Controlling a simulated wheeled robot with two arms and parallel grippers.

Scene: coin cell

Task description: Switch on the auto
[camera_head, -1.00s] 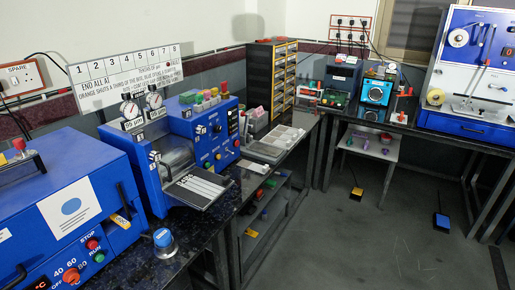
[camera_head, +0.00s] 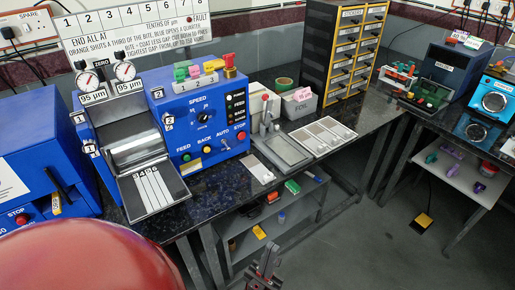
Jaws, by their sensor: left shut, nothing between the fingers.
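The blue roller machine (camera_head: 150,105) stands on the dark bench at centre left. Its front panel has a row of controls labelled FEED, BACK, AUTO and STOP. The AUTO control (camera_head: 224,146) is a small switch between the yellow BACK button (camera_head: 206,149) and the red STOP button (camera_head: 241,135); its position is too small to tell. My left gripper (camera_head: 263,262) is at the bottom centre, in front of the bench and below the panel in the picture. It is shut, empty and apart from the machine. My right gripper is not in view.
A lower shelf (camera_head: 280,215) holds small items. The floor at right is mostly clear.

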